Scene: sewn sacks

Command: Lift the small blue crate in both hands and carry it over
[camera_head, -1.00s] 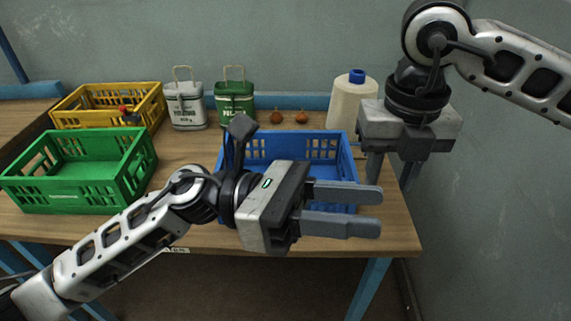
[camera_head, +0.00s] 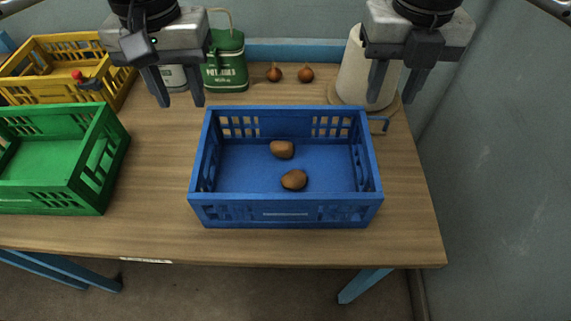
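The small blue crate (camera_head: 285,213) stands on the right part of the wooden table. Two brown potato-like things (camera_head: 282,149) lie on its floor. My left gripper (camera_head: 181,101) is open and empty, pointing down above the table behind the crate's back left corner. My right gripper (camera_head: 391,102) is open and empty, pointing down near the crate's back right corner, in front of the paper roll. Neither gripper touches the crate, as far as I can tell.
A green crate (camera_head: 62,204) and a yellow crate (camera_head: 52,45) stand at the left. A green tin (camera_head: 226,66), a partly hidden pale tin (camera_head: 174,77), two onions (camera_head: 274,73) and a white roll (camera_head: 353,70) stand at the back. The table is bare between the green and blue crates.

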